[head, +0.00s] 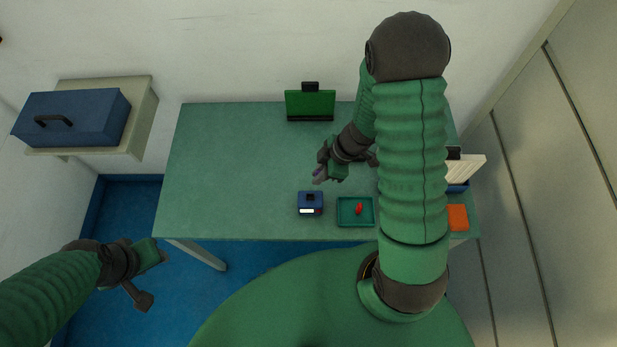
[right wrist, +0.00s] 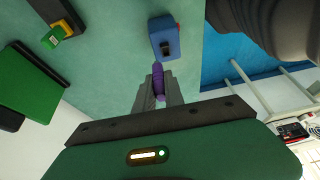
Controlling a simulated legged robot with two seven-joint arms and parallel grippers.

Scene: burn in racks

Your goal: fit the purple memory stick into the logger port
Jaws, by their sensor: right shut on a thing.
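The purple memory stick (right wrist: 158,82) is held between the fingers of my right gripper (right wrist: 158,97) in the right wrist view. In the head view my right gripper (head: 320,176) is over the table, just behind the logger, and a bit of the purple stick (head: 317,171) shows at its tip. The blue logger (head: 310,199) stands near the table's front edge with a dark part on top. In the right wrist view the logger (right wrist: 165,32) lies beyond the stick's end, apart from it. My left gripper (head: 146,277) is open and empty, off the table at lower left.
A green tray (head: 341,222) with a red thing (head: 359,209) sits right of the logger. A green panel (head: 310,104) stands at the back. An orange block (head: 457,217) lies at the right edge. A blue toolbox (head: 72,117) sits on a wall shelf. The table's left half is clear.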

